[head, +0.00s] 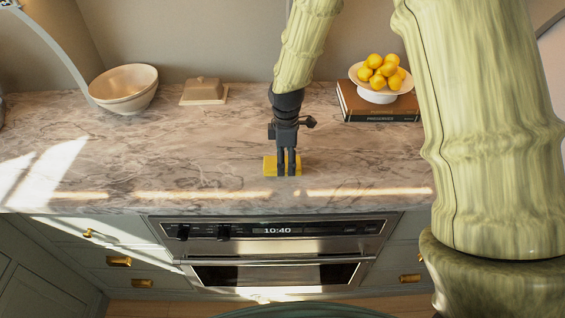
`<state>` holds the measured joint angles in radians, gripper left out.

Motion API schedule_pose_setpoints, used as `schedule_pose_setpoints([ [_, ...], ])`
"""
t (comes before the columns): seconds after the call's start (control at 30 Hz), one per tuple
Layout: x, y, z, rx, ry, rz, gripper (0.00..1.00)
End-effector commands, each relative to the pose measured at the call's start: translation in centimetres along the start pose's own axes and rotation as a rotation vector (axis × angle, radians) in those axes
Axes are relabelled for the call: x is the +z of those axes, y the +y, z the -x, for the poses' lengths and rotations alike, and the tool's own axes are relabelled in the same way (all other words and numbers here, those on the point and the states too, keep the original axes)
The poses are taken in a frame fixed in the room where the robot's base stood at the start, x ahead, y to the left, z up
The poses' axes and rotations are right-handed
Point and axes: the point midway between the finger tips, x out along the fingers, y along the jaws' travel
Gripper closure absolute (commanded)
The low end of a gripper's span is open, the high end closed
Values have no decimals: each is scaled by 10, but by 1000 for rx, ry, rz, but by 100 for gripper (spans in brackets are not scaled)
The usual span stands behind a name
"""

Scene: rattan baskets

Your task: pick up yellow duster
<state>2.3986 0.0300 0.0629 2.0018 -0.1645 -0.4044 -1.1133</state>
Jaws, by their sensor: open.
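The yellow duster (269,166) is a small yellow block-like thing lying on the marble counter near its front edge, above the oven. My gripper (287,172) points down right at it, with its dark fingers in front of the duster and hiding its middle. Yellow shows on both sides of the fingers. The fingers are open with a narrow gap. I cannot tell from this view whether they touch the duster.
On the counter (120,180) are stacked bowls (124,88) and a beige butter dish (204,91) at the back left. Books (375,106) at the right carry a white bowl (379,95) of lemons (384,70). An oven (275,250) is below. The counter around the duster is clear.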

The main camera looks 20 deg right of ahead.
Motion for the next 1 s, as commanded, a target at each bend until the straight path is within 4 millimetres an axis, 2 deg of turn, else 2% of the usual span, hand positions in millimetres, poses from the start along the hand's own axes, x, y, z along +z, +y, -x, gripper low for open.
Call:
schedule_pose_setpoints([
  [0.2,0,0,-14,1,-1,0,17],
  [0.47,0,0,-16,2,0,0,17],
  [0.5,0,0,-16,2,0,0,19],
  [0.73,0,0,-16,1,0,0,60],
  [1.0,0,0,-16,1,0,0,61],
])
